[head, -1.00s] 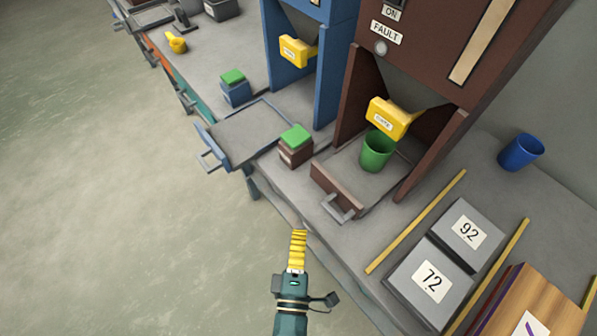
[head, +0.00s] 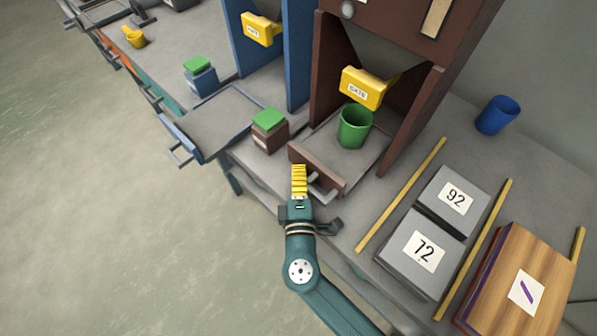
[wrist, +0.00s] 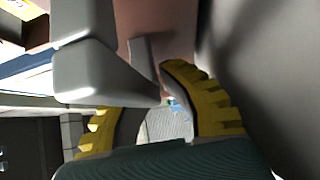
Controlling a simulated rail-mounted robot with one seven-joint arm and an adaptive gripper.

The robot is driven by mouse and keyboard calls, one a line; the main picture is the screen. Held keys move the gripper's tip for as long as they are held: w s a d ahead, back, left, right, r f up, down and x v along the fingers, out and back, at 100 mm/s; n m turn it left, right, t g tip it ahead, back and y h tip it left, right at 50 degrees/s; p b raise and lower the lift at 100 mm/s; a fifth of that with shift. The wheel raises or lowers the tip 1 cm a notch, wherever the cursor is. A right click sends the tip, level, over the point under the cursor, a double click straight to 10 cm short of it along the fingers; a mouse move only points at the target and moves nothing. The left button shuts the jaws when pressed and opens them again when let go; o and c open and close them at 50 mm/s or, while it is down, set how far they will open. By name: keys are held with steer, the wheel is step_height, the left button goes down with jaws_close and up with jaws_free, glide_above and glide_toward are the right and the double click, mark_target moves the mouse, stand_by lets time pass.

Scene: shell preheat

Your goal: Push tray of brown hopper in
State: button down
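The brown hopper (head: 395,125) stands at the upper right. Its tray (head: 315,176) is pulled out toward the front, with a grey handle (head: 328,196) on its brown front. A green cup (head: 355,126) stands in the tray under the yellow gate block (head: 362,88). My gripper (head: 299,172) is at the tray front, just left of the handle in the head view. In the wrist view, its two yellow fingers (wrist: 160,112) are apart, with a grey handle-like part (wrist: 110,78) close by. I cannot tell whether they touch it.
A blue hopper (head: 250,58) with its tray (head: 215,125) pulled out stands to the left. A brown box with green lid (head: 269,130) sits between the trays. Yellow strips (head: 402,195), boxes 92 (head: 455,197) and 72 (head: 423,251), and a blue cup (head: 496,115) lie right.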

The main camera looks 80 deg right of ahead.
mark_target(312, 161)
steer(key=shift+s, duration=0.1)
steer(key=s+d, duration=0.1)
steer(key=d+b, duration=0.1)
steer(key=d, duration=0.1)
steer(key=s+d+b, duration=0.1)
steer(key=d, duration=0.1)
steer(key=shift+s, duration=0.3)
steer(key=shift+a, duration=0.1)
steer(key=shift+w+a, duration=0.25)
steer(key=shift+a, duration=0.1)
steer(key=w+a, duration=0.1)
steer(key=a, duration=0.2)
steer(key=shift+w+a, duration=0.1)
steer(key=shift+w, duration=0.3)
steer(key=v, duration=0.3)
steer(key=p+v, duration=0.1)
steer(key=v, duration=0.2)
steer(key=p+v, duration=0.1)
steer(key=v, duration=0.2)
steer(key=shift+s+a, duration=0.3)
steer(key=shift+s, duration=0.05)
